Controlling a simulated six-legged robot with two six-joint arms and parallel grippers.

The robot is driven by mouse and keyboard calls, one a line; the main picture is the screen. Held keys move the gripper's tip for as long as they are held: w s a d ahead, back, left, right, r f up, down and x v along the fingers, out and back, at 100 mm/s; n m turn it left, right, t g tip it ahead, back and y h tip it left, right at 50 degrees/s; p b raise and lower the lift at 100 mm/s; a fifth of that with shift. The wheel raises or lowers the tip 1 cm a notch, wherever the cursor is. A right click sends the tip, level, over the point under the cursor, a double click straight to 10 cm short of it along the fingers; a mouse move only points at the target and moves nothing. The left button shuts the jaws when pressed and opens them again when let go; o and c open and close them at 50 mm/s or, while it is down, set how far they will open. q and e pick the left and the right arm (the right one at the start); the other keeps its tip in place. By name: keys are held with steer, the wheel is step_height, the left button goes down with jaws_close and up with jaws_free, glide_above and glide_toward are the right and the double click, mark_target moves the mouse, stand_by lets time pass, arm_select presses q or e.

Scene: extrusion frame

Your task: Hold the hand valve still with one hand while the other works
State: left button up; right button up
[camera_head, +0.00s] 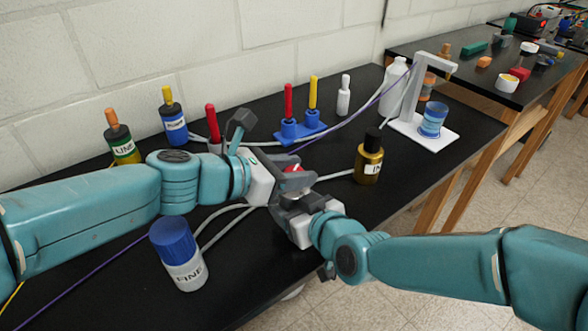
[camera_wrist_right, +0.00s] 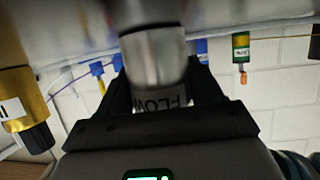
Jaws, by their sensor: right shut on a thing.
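The hand valve appears to be the grey metal cylinder (camera_wrist_right: 155,62) with a FLOW label in the right wrist view. My right gripper (camera_wrist_right: 158,95) is shut on it, with a dark finger on each side. In the head view the grippers mostly hide the valve; a small red part (camera_head: 293,168) shows between them. My right gripper (camera_head: 291,205) comes in from the lower right. My left gripper (camera_head: 284,181) is close beside it, at the red part. Whether its fingers are apart or closed is hidden.
A blue-capped bottle (camera_head: 180,256) stands front left. A gold bottle (camera_head: 369,160) stands to the right. Bottles with coloured tops and a blue stand (camera_head: 300,134) line the back. Hoses cross the black table (camera_head: 120,285). A white stand (camera_head: 424,131) holds a blue cup (camera_head: 432,121).

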arm_select(q)
steer(key=m+g+h, duration=0.1)
steer(key=m+g, duration=0.2)
steer(key=shift+w+m+g+h, duration=0.15)
steer(key=shift+m+g+h, duration=0.15)
steer(key=shift+g+h, duration=0.1)
steer(key=shift+m+g, duration=0.6)
steer(key=shift+g, duration=0.1)
steer(key=o, duration=1)
steer(key=shift+s, duration=0.2)
